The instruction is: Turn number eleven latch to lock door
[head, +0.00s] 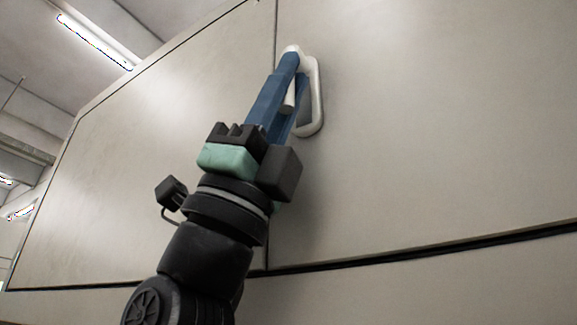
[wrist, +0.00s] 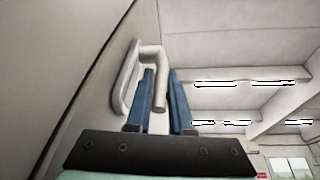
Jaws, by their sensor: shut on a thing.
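The latch is a pale lever handle (head: 289,101) on an oval backplate (head: 318,97), mounted on the large beige door panel (head: 420,140) just right of a vertical seam. No number shows on it. My gripper (head: 292,72) reaches up from below with its blue fingers at the lever. In the wrist view the lever (wrist: 160,92) lies between the two fingers of my gripper (wrist: 163,76), its free end pointing down toward my palm. My gripper is shut on the lever. The fingers hide part of the lever in the head view.
A second beige panel (head: 165,150) lies left of the seam. A dark horizontal gap (head: 430,247) runs below the door. Ceiling lights (head: 95,42) show at the upper left. The space in front of the panels looks clear.

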